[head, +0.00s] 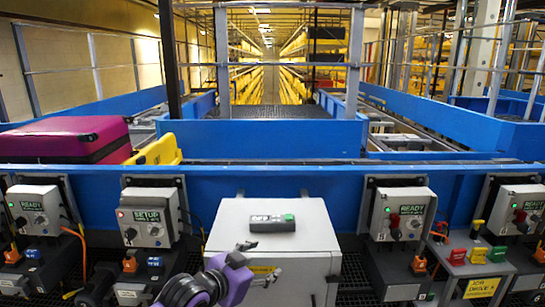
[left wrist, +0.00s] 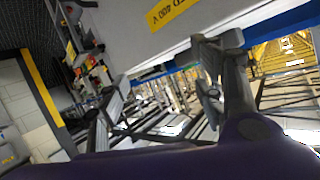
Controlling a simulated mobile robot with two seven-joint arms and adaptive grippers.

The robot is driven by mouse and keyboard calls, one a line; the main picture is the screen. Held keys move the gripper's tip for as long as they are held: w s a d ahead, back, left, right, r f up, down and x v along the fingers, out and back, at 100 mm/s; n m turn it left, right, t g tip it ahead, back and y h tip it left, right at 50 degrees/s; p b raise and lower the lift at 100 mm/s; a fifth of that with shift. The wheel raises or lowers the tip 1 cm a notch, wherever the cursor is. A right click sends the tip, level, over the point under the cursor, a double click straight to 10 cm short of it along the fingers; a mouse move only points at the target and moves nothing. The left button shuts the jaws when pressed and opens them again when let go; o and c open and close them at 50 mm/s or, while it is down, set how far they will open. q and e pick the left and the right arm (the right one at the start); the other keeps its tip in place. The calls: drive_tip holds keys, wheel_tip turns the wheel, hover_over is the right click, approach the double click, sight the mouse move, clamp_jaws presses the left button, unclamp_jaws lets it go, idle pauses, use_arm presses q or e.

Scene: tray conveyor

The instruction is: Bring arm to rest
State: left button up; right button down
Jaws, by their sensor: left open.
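My left gripper (head: 264,261) is purple and grey and comes up from the bottom edge of the head view. It is open, with its fingers apart and nothing seen between them. It shows in front of the light grey cabinet (head: 217,237). In the left wrist view, a grey finger and the purple gripper body show close up, tilted, beside a grey panel with a yellow label (left wrist: 168,12). My right gripper is in neither view.
A dark handheld device (head: 272,223) with a green button lies on the cabinet top. Grey control boxes (head: 148,220) stand along the blue conveyor frame (head: 262,133) on both sides. A magenta suitcase (head: 62,140) and a yellow item (head: 158,151) lie on the conveyor at left.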

use_arm(q)
drive_tip(key=s+a+f+n+t+y, duration=0.1)
drive_tip(key=s+a+f+n+y, duration=0.15)
drive_tip(key=s+a+f, duration=0.45)
drive_tip(key=s+a+f+n+y, duration=0.2)
drive_tip(key=s+a+f+n, duration=0.15)
drive_tip(key=s+f, duration=0.8)
drive_tip(key=s+a+f+n+g+y, duration=0.1)
drive_tip(key=s+f, duration=0.3)
drive_tip(key=s, duration=0.4)
drive_tip(key=s+a+f+n+g, duration=0.1)
drive_tip(key=s+a+f, duration=0.2)
drive_tip(key=s, duration=0.5)
drive_tip(key=s+a+f+g+y+p, duration=0.1)
drive_tip(key=s+a+f, duration=0.1)
drive_tip(key=s+f, duration=0.3)
drive_tip(key=s, duration=0.2)
drive_tip(key=shift+s+f+n+g+y, duration=0.15)
drive_tip(key=shift+s+n+g+y, duration=0.15)
drive_tip(key=shift+s+n+y, duration=0.1)
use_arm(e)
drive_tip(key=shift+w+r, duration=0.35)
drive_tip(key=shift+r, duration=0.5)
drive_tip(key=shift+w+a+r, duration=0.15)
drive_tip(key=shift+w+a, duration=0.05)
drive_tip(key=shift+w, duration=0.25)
